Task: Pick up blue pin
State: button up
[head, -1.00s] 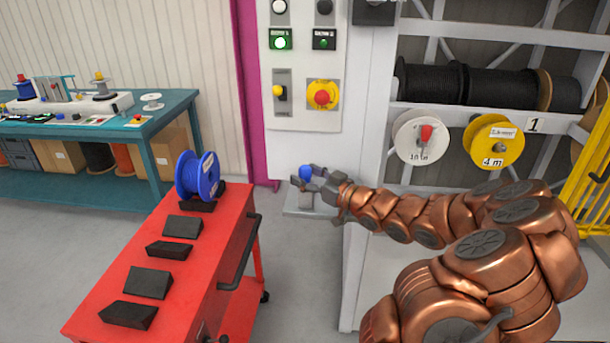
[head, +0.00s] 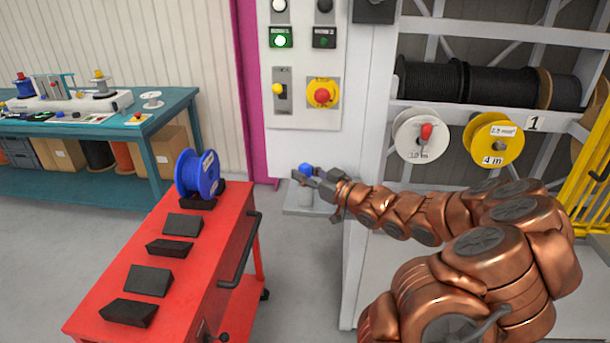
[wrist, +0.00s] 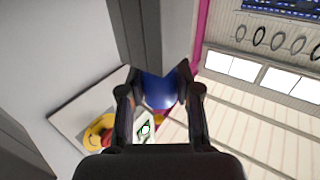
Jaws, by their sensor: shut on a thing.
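The blue pin (head: 306,169) shows in the head view as a rounded blue top above a small grey shelf (head: 308,209) beside the white cabinet. My gripper (head: 307,175) is at the pin, with its fingers shut on it. In the wrist view the blue pin (wrist: 160,90) sits between the two dark fingers of my gripper (wrist: 160,98). The pin's lower part is partly hidden by the fingers in the head view, and I cannot tell whether it touches the shelf.
A red cart (head: 215,243) with black wedge blocks and a blue reel (head: 198,174) stands left of my gripper. A control panel (head: 305,70) is above it. A rack holding a white reel (head: 408,137) and a yellow reel (head: 490,143) is to the right.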

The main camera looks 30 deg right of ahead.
jog(key=shift+r, duration=0.1)
grip_shut()
notch_tip(320, 180, up, 18)
dwell(0.4)
dwell(0.6)
